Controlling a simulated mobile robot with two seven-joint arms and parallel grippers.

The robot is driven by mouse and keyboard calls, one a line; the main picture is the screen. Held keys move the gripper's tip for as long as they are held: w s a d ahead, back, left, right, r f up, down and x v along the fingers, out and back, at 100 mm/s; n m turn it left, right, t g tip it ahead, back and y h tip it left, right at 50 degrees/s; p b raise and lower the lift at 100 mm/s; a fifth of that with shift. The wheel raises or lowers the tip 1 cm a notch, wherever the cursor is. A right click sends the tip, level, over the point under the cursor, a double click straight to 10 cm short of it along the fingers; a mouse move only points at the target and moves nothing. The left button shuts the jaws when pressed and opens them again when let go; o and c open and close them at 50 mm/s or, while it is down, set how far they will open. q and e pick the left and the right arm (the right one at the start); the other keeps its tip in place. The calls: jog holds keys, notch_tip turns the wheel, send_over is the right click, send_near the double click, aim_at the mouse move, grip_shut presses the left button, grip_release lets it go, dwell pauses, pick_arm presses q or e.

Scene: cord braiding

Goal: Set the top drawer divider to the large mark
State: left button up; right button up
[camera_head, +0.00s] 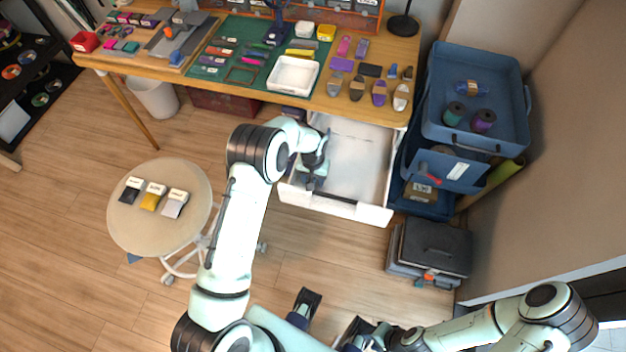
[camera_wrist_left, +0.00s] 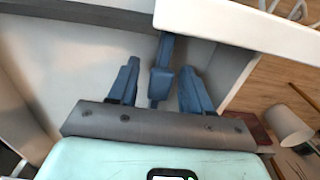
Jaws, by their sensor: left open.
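The open white drawer (camera_head: 358,160) extends from under the workbench, and its interior looks pale and mostly empty. My left gripper (camera_head: 313,178) reaches down at the left side of the drawer. In the left wrist view my left gripper (camera_wrist_left: 161,92) is open, with a slim blue upright piece (camera_wrist_left: 162,82), perhaps the divider's grip, between its fingers. Gaps show on both sides of it. The divider's panel and the size marks cannot be made out. My right gripper (camera_head: 370,335) is low in the head view, far from the drawer, its jaws unclear.
The workbench (camera_head: 240,93) above holds a green mat, a white tray (camera_head: 292,76) and several small tools. A blue cart (camera_head: 475,105) stands close right of the drawer. A round stool (camera_head: 150,222) with labelled samples stands left.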

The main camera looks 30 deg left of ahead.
pick_arm(q)
jog(key=shift+f, duration=0.65)
grip_shut()
jog(key=w+d+b, duration=0.1)
jog(key=d, duration=0.4)
jog(key=w+d+b, duration=0.1)
jog(key=d, duration=0.3)
jog(key=w+d+b, duration=0.1)
jog(key=d, duration=0.4)
jog(key=shift+w+d, duration=0.3)
jog(key=shift+d, duration=0.05)
grip_release()
